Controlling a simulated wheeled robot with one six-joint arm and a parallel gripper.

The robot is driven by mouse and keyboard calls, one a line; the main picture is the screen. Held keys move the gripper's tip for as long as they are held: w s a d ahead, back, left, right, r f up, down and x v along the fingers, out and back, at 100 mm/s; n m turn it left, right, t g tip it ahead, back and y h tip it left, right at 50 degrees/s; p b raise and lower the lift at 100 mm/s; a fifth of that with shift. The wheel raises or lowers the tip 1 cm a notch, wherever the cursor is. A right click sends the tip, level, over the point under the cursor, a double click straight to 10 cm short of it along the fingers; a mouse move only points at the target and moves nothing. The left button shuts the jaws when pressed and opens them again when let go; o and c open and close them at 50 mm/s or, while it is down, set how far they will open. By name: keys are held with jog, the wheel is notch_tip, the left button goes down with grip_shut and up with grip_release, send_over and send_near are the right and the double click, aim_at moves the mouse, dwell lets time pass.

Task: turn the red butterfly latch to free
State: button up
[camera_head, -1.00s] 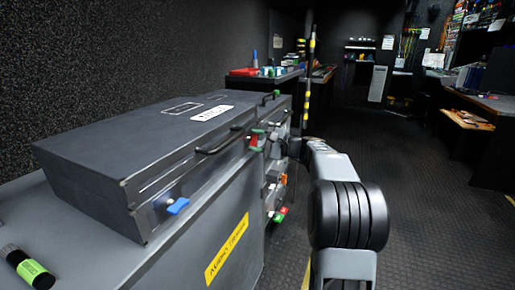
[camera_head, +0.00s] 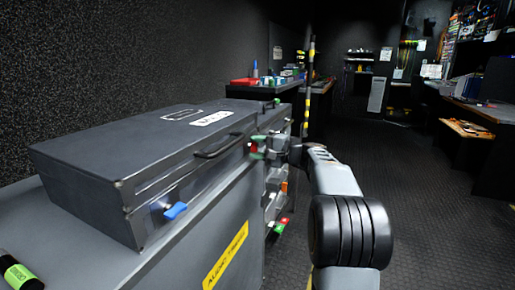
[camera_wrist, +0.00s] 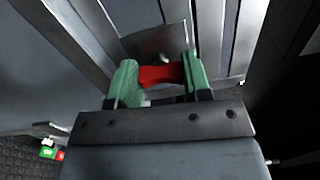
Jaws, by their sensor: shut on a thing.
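The red butterfly latch (camera_wrist: 160,75) is on the front face of the dark grey case (camera_head: 120,150), near its far end. In the wrist view it sits between the two green fingertips of my gripper (camera_wrist: 158,82), which is shut on it. A metal plate shows behind the latch. In the head view my gripper (camera_head: 262,148) is at the case front, and only a little red of the latch shows there. A blue latch (camera_head: 175,211) is on the same face at the near end. A black carry handle (camera_head: 218,147) lies between the two latches.
The case rests on a grey cabinet with a yellow label (camera_head: 226,256). A black and green cylinder (camera_head: 20,272) lies at the near left. A striped pole (camera_head: 308,85) stands beyond the case. Desks (camera_head: 490,110) line the right, and the floor between is clear.

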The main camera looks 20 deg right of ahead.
jog(key=o, duration=0.9)
jog(key=p+v, duration=0.4)
jog(key=v, duration=1)
jog(key=shift+w+a, duration=0.1)
